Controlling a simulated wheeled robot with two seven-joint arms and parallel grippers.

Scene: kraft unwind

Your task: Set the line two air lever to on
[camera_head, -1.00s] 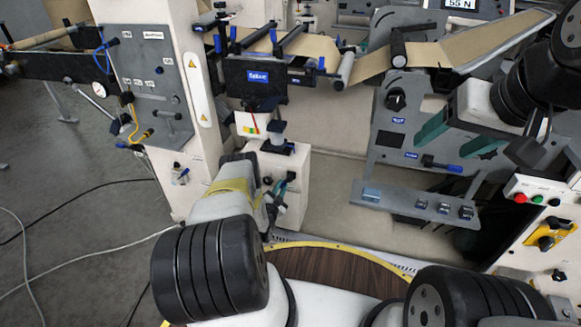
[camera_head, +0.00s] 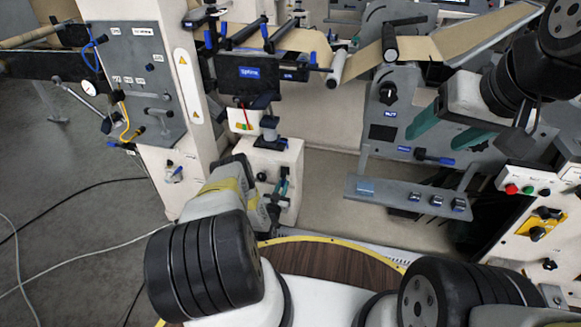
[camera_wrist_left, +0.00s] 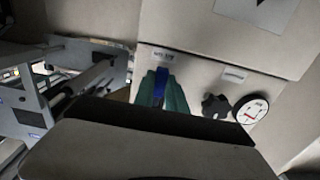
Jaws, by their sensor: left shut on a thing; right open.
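In the left wrist view, a blue lever (camera_wrist_left: 160,80) is on a pale panel (camera_wrist_left: 195,66), under a small label that is too blurred to read surely. My left gripper (camera_wrist_left: 162,94) has its teal fingers on either side of the blue lever, shut on it. In the head view, my left gripper (camera_head: 280,190) is at the side of a white pedestal (camera_head: 265,158), and its fingers are partly hidden. My right gripper (camera_head: 446,135) is open and empty, with its teal fingers spread in front of a grey machine plate.
A black knob (camera_wrist_left: 215,106) and a round gauge (camera_wrist_left: 251,110) are right of the lever in the left wrist view. In the head view, a grey shelf (camera_head: 385,193) and a button box (camera_head: 530,188) stand to the right. Cables lie on open floor at left.

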